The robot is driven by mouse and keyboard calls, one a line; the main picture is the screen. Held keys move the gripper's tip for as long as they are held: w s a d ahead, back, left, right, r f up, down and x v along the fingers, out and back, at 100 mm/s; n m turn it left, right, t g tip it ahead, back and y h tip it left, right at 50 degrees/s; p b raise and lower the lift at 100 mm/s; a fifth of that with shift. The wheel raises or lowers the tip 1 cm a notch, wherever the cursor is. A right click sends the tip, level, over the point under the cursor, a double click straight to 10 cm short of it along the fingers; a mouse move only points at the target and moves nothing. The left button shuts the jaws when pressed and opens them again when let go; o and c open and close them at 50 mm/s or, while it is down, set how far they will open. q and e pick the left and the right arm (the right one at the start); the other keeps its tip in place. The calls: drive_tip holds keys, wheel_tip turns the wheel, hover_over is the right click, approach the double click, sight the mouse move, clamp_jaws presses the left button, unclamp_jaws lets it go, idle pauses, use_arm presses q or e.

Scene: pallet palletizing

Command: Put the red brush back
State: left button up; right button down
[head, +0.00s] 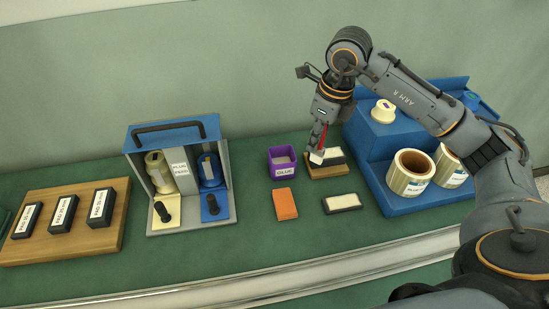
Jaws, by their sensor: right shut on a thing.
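The red brush (323,137) shows as a narrow red strip with a pale end, largely hidden by my right gripper (318,148). My right gripper points down and is shut on it, over the left part of a small wooden tray (328,174). The pale lower end is at or just above the tray; I cannot tell whether it touches. A dark block with a white face (334,157) lies on the tray beside it. My left gripper is not in view.
A purple box labelled GLUE (282,172) stands left of the tray. An orange block (285,204) and a black-and-white block (342,203) lie in front. A blue-topped case (173,133) stands left.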

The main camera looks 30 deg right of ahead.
drive_tip(key=w+a+f+p, duration=0.1)
drive_tip(key=w+f+p, duration=0.1)
drive_tip(key=w+f, duration=0.2)
drive_tip(key=w+f+p, duration=0.1)
drive_tip(key=w+f, duration=0.3)
drive_tip(key=w+a+f+p, duration=0.1)
drive_tip(key=w+f+p, duration=0.1)
drive_tip(key=w+f, duration=0.1)
drive_tip(key=shift+w+a+f+p, duration=0.15)
drive_tip(key=shift+w+f, duration=0.05)
drive_tip(key=shift+w, duration=0.2)
drive_tip(key=shift+w+a+f+p, duration=0.15)
drive_tip(key=shift+w+f, duration=0.05)
drive_tip(key=shift+w, duration=0.2)
drive_tip(key=shift+f, duration=0.4)
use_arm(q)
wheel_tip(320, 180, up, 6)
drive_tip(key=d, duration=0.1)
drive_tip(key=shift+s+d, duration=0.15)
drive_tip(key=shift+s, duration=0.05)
use_arm(e)
drive_tip(key=shift+f, duration=0.2)
drive_tip(key=c, duration=1.3)
unclamp_jaws()
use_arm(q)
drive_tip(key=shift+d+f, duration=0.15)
use_arm(e)
drive_tip(key=shift+o, duration=0.2)
